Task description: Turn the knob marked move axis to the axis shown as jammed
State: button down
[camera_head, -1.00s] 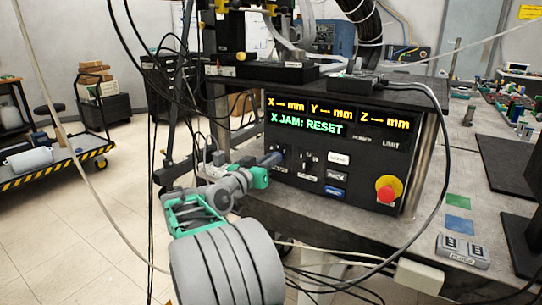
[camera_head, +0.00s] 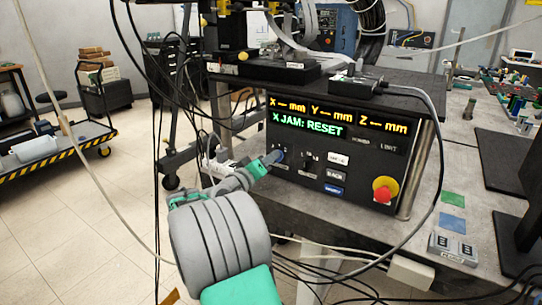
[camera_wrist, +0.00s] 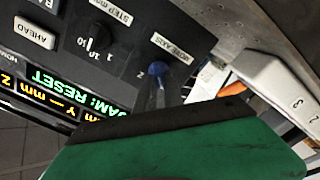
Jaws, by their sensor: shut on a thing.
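The black control panel (camera_head: 300,185) has a display (camera_head: 310,124) reading "X JAM: RESET" in green. The blue knob (camera_wrist: 157,68) sits under the "MOVE AXIS" label in the wrist view, which shows the panel upside down. A "Z" mark shows beside the knob; its other marks and its pointer are hidden or too small to read. My gripper (camera_wrist: 161,92) is shut on the knob, its fingertips reaching the panel face. In the head view my gripper (camera_head: 270,159) meets the panel's left side and mostly hides the knob.
A black "STEP mm" knob (camera_wrist: 98,42) is beside the blue one. Several push buttons (camera_head: 335,175) and a red emergency stop (camera_head: 385,189) are to the right. A white socket strip (camera_head: 220,165) and loose cables hang close to my arm on the left.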

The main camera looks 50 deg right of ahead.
jog(key=shift+f, duration=0.1)
dwell(0.3)
jog(key=c, duration=1.5)
grip_release()
jog(key=shift+o, duration=0.2)
jog(key=a, duration=0.7)
jog(key=shift+s+a, duration=0.4)
